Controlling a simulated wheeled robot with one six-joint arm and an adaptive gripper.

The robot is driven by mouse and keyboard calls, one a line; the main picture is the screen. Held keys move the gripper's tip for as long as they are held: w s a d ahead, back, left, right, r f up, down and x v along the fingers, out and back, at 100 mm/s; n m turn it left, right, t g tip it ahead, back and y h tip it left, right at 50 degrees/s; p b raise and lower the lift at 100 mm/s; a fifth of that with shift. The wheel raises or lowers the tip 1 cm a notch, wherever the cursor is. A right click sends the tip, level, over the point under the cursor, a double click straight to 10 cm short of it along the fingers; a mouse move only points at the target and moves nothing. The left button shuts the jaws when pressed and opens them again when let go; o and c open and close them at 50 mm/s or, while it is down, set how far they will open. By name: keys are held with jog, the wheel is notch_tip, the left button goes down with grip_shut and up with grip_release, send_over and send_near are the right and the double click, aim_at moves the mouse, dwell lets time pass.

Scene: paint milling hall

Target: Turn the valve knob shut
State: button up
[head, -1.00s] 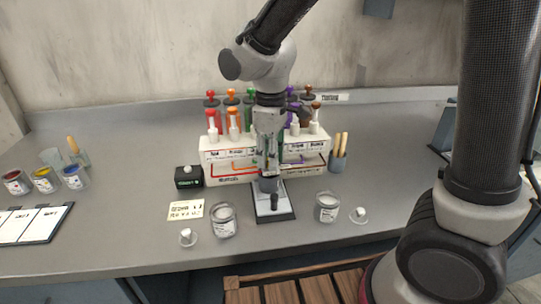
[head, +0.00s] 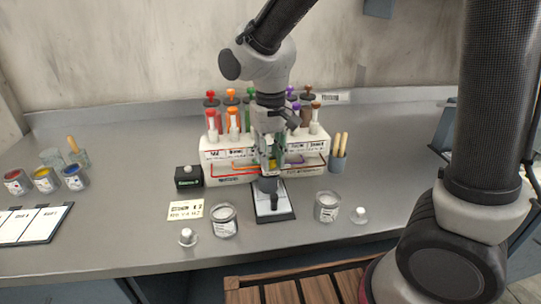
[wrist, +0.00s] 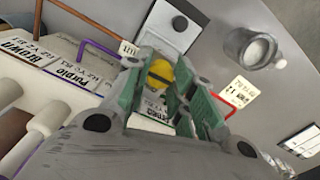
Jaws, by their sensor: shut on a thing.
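The white dispenser block (head: 225,178) stands mid-table, with coloured pipe lines on its front and labels such as Brown and Purple. A yellow knob (wrist: 160,73) with a dark mark across it sits between my green-padded fingers in the wrist view. A bit of yellow knob (head: 272,164) also shows beside the fingers in the head view. My gripper (head: 269,172) points down at the front of the block and is shut on the yellow knob; the wrist view shows its fingers (wrist: 160,95) on both sides. The knob's base and valve body are mostly hidden.
A black box (head: 188,177) is left of the block, and a cup of wooden sticks (head: 338,158) right. Paint cans (head: 44,180) stand far left.

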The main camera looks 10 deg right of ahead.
jog(key=shift+m, duration=0.3)
dwell(0.4)
jog(key=o, duration=1)
jog(key=shift+o, duration=0.2)
notch_tip(320, 180, up, 12)
